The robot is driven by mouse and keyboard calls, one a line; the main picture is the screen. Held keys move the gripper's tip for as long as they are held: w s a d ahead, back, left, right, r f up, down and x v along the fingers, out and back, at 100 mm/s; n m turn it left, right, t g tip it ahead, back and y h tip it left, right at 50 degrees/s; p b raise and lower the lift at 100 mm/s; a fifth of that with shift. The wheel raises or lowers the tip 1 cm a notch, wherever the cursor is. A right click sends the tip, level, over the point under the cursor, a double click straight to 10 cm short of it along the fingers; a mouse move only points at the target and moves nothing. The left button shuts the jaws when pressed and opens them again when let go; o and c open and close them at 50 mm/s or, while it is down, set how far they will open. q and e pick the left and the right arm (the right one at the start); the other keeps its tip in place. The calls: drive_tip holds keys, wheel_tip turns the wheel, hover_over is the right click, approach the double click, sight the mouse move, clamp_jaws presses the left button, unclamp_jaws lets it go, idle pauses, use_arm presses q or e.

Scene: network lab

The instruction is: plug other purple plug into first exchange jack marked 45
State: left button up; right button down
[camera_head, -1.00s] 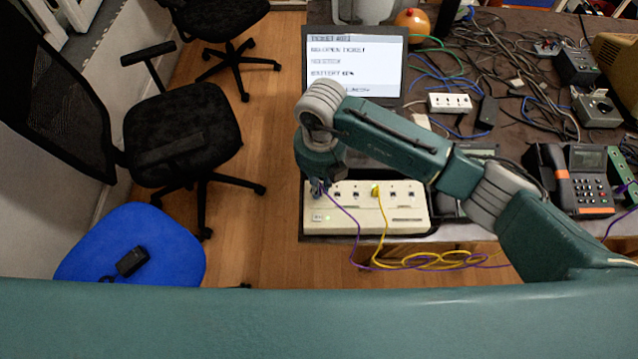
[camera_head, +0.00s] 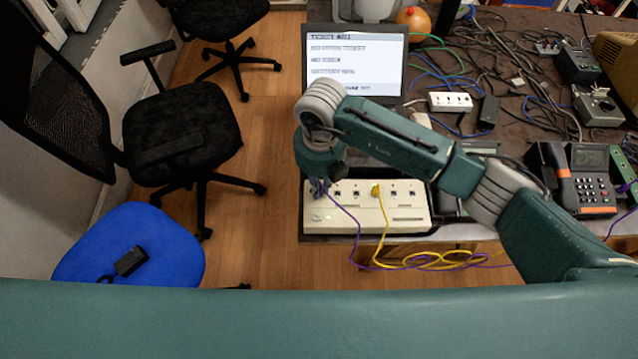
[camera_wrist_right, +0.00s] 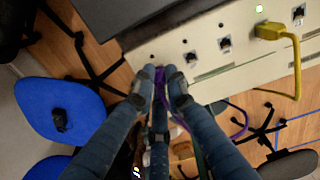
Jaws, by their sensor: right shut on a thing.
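The cream exchange box (camera_head: 410,226) stands at the desk's front edge, with a row of jacks on its top. A yellow plug (camera_head: 376,190) sits in a middle jack; it also shows in the wrist view (camera_wrist_right: 268,31). My right gripper (camera_head: 318,188) is over the box's left end. Its fingers (camera_wrist_right: 160,78) are shut on the purple plug, which they mostly hide. A purple cable (camera_head: 345,212) runs from the fingers down past the box's front. I cannot see whether the plug is inside a jack. The jack markings are too small to read. My left gripper is not in view.
A screen (camera_head: 355,65) stands behind the box. A desk phone (camera_head: 590,185) and a green device (camera_head: 625,172) with a purple cable are at the right. Loose cables and a white power strip (camera_head: 450,102) lie behind. A blue chair (camera_head: 140,250) is at the left.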

drive_tip(key=c, duration=1.7)
unclamp_jaws()
drive_tip(key=shift+f, duration=0.1)
wheel_tip(320, 180, up, 12)
drive_tip(key=shift+s+d+r, duration=0.1)
